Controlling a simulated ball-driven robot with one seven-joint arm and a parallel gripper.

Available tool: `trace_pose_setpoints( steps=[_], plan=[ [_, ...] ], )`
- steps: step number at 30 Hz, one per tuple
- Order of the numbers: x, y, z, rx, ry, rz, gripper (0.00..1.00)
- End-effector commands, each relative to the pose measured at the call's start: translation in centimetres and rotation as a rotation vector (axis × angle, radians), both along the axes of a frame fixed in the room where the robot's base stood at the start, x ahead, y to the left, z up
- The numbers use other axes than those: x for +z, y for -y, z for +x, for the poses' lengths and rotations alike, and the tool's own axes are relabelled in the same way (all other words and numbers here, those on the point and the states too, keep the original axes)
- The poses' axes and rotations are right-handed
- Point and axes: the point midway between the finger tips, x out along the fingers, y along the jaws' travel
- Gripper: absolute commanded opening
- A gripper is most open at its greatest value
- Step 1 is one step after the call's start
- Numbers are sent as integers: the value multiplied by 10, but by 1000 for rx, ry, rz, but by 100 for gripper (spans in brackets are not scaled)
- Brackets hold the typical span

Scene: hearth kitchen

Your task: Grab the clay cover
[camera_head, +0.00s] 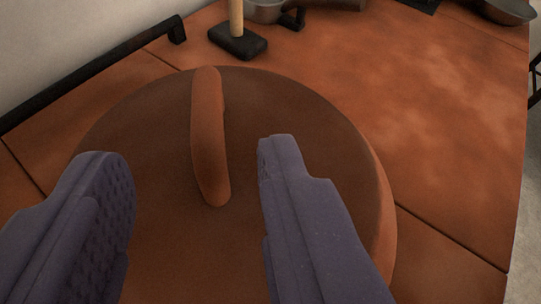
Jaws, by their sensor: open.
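The clay cover (300,120) is a round, brown-orange lid with a raised bar handle (208,140) across its middle. It lies on the terracotta-coloured tiled surface. My gripper (195,165) is open above the cover, its two purple-grey fingers reaching in from the lower edge. The handle lies between the lines of the two fingers, slightly ahead of them and nearer the right finger. No contact with the handle shows. The lower part of the cover is partly hidden by the fingers, and what is under the cover cannot be seen.
A dark block with a wooden handle (237,38) stands behind the cover. A black rail (95,68) runs along the wall at left. A metal pan (265,11) and a metal bowl (508,12) are at the back. The tiled surface (430,130) at right is clear.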

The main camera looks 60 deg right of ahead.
Motion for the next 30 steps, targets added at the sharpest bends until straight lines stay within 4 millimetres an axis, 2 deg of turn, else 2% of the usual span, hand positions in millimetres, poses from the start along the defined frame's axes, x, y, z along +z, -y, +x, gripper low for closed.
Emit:
trace_pose_setpoints(
  steps=[12, 16, 22, 23, 28, 30],
  plan=[
    [-28, 43, 38, -1, -1, 3, 45],
    [-30, 50, 46, 1, -1, 3, 45],
    [-28, 51, 47, 1, -2, 4, 45],
    [-28, 51, 47, 1, -2, 4, 43],
    [-28, 50, 47, 1, -2, 4, 4],
    [-28, 50, 47, 1, -2, 4, 0]
  ],
)
